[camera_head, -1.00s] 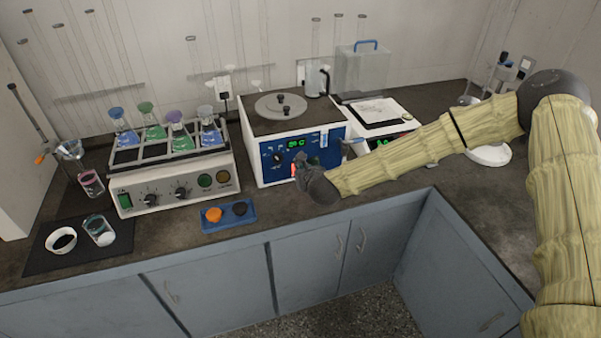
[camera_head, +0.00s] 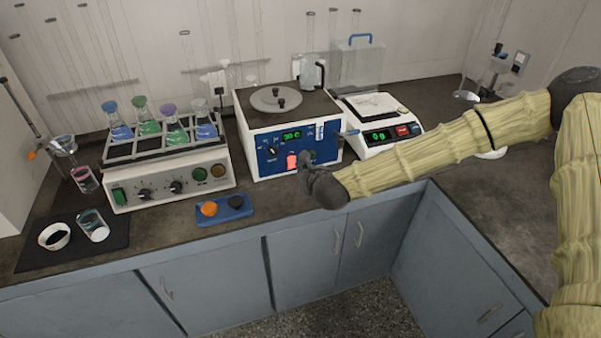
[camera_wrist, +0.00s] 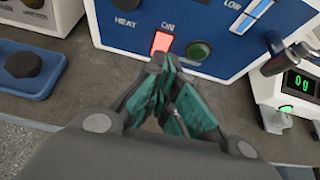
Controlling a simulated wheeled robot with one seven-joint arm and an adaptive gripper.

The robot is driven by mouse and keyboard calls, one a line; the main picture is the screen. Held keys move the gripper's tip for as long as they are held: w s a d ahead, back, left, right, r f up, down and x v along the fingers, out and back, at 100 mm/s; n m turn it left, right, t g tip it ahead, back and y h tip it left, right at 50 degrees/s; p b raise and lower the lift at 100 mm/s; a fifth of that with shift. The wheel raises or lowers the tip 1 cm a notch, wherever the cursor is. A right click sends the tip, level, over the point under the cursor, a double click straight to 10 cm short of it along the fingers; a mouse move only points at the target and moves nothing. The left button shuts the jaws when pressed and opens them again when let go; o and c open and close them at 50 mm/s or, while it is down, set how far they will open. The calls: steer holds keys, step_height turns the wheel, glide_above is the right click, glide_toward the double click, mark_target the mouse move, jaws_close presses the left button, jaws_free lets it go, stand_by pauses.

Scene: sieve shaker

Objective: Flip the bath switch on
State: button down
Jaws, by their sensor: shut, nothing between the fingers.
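The bath (camera_head: 250,143) is a white box with a blue front panel, standing on the bench against the wall. Its switch (camera_head: 292,161) is a rocker glowing red; in the wrist view the lit switch (camera_wrist: 162,42) sits under the label "ON". The bath's display (camera_head: 291,135) shows green digits.
A green round button (camera_wrist: 198,50) is right of the switch. A balance (camera_head: 385,139) stands right of the bath, a shaker with flasks (camera_head: 170,187) left. A blue tray (camera_head: 225,217) with two stoppers lies in front. A drain valve handle (camera_wrist: 290,58) sticks out at right.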

steer(key=r+b+v, duration=0.1)
steer(key=v, duration=0.5)
steer(key=shift+w+r, duration=0.15)
steer(key=shift+r, duration=0.05)
steer(key=shift+d, duration=0.15)
steer(key=s+f+n+g, duration=0.7)
steer(key=s+f+n, duration=0.9)
steer(key=s+f, duration=0.7)
steer(key=s+d+f+n+g+h, duration=0.1)
steer(key=s+d+f+n+g, duration=0.1)
steer(key=s+d+f+n, duration=0.3)
steer(key=s+d+f+n+g+h, duration=0.2)
steer(key=s+d+f+n, duration=0.4)
steer(key=s+d+n, duration=0.5)
steer(key=s+g, duration=0.1)
steer(key=s, duration=0.2)
